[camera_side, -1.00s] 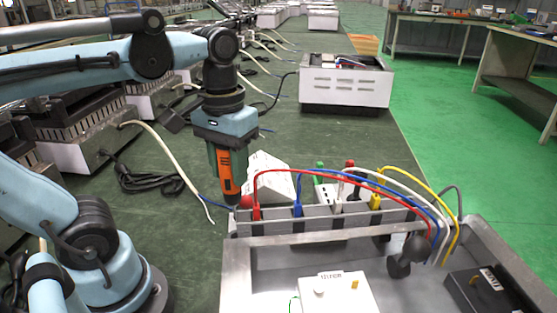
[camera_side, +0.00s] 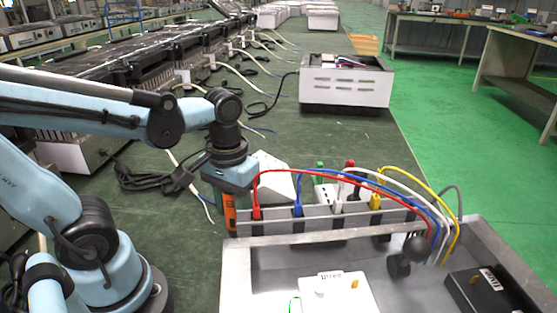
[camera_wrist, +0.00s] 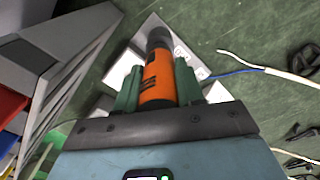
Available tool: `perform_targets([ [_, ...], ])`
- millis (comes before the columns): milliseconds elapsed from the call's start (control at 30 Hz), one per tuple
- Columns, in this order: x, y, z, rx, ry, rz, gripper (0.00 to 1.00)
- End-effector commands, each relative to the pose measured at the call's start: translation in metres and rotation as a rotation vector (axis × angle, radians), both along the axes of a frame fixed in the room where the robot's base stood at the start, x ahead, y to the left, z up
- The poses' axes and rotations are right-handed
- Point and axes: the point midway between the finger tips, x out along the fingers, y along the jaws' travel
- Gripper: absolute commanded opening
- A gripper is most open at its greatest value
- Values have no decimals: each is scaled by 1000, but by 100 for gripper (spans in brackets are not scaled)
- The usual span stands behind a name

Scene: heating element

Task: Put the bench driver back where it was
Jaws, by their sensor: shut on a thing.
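The bench driver (camera_wrist: 158,80) is an orange cylinder with a dark grey end. My gripper (camera_wrist: 157,85) is shut on it, with a green finger on each side of the orange body. In the side view the driver (camera_side: 230,213) is upright at the left end of the grey rack (camera_side: 285,224), just outside the metal tray. My gripper (camera_side: 229,188) is low over this spot, partly hidden.
Red, blue, white and yellow leads (camera_side: 345,175) arch over the rack close to my gripper's right. A white angled box (camera_side: 275,178) stands just behind. The metal tray (camera_side: 270,262) holds a white box (camera_side: 340,293) and a black box (camera_side: 488,290). A loose cable (camera_side: 150,178) lies left.

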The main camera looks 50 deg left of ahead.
Motion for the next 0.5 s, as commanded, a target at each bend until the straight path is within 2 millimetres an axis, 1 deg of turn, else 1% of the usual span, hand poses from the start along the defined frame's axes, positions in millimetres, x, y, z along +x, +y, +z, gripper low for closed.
perform_targets([
  [200,0,0,0,0,0,0,0],
  [500,0,0,-8,0,0,0,0],
])
